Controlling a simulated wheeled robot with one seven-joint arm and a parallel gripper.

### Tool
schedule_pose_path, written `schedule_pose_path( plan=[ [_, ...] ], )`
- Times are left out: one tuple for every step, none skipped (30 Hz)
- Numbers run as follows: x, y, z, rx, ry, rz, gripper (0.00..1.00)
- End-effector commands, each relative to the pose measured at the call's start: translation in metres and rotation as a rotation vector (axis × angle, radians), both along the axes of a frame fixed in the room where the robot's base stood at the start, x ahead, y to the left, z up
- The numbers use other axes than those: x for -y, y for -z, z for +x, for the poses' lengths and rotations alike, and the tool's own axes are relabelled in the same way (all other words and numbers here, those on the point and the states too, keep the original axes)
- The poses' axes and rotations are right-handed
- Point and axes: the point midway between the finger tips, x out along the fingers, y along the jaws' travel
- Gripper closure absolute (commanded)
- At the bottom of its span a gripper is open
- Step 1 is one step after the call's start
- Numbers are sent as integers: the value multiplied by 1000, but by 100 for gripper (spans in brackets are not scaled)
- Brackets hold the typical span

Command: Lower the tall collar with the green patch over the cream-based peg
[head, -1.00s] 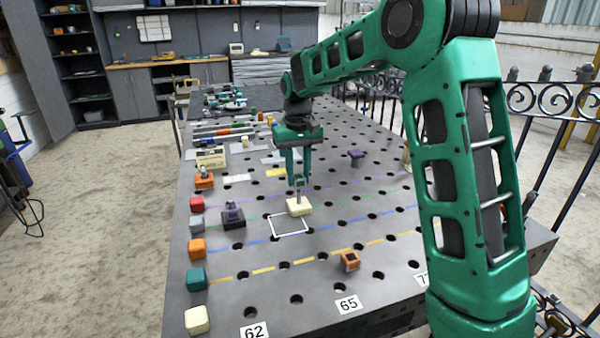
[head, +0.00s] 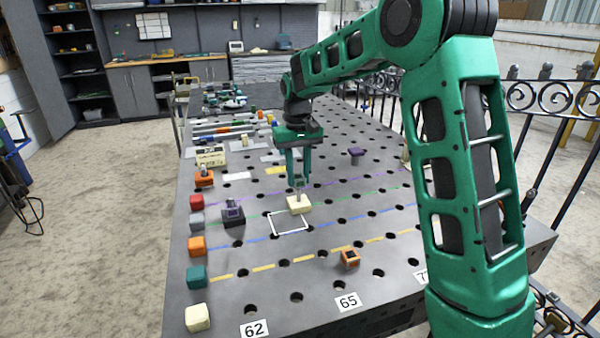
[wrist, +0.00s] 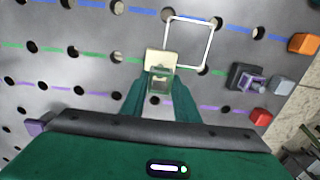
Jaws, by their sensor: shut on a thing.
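My gripper (head: 298,184) points down, its fingers shut on a pale, greenish see-through collar (wrist: 160,82) that shows between the fingertips in the wrist view. The cream base (head: 299,206) of the peg stands on the table directly under the fingertips; it also shows in the wrist view (wrist: 158,59). The collar lines up over the base in the head view. The peg itself is hidden or too small to make out, so I cannot tell how far the collar surrounds it. The green patch is not clear.
A white square outline (head: 289,224) lies just in front of the cream base. A dark base with a purple top (head: 233,213) stands to the left, an orange collar (head: 350,259) at front right, a purple piece (head: 356,154) behind right. Coloured blocks line the left edge.

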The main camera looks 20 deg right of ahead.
Motion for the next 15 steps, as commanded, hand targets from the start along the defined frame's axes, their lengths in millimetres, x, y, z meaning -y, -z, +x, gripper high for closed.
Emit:
schedule_pose_path(
  plan=[
    [0,1,0,0,0,0,99],
    [0,1,0,0,0,0,99],
    [0,2,0,0,0,0,99],
    [0,3,0,0,0,0,99],
    [0,3,0,0,0,0,99],
    [0,4,0,0,0,0,99],
    [0,4,0,0,0,0,99],
    [0,5,0,0,0,0,99],
    [0,5,0,0,0,0,99],
    [0,6,0,0,0,0,99],
    [0,7,0,0,0,0,99],
    [0,7,0,0,0,0,99],
    [0,8,0,0,0,0,99],
    [0,8,0,0,0,0,99],
    [0,9,0,1,0,0,99]
  ],
)
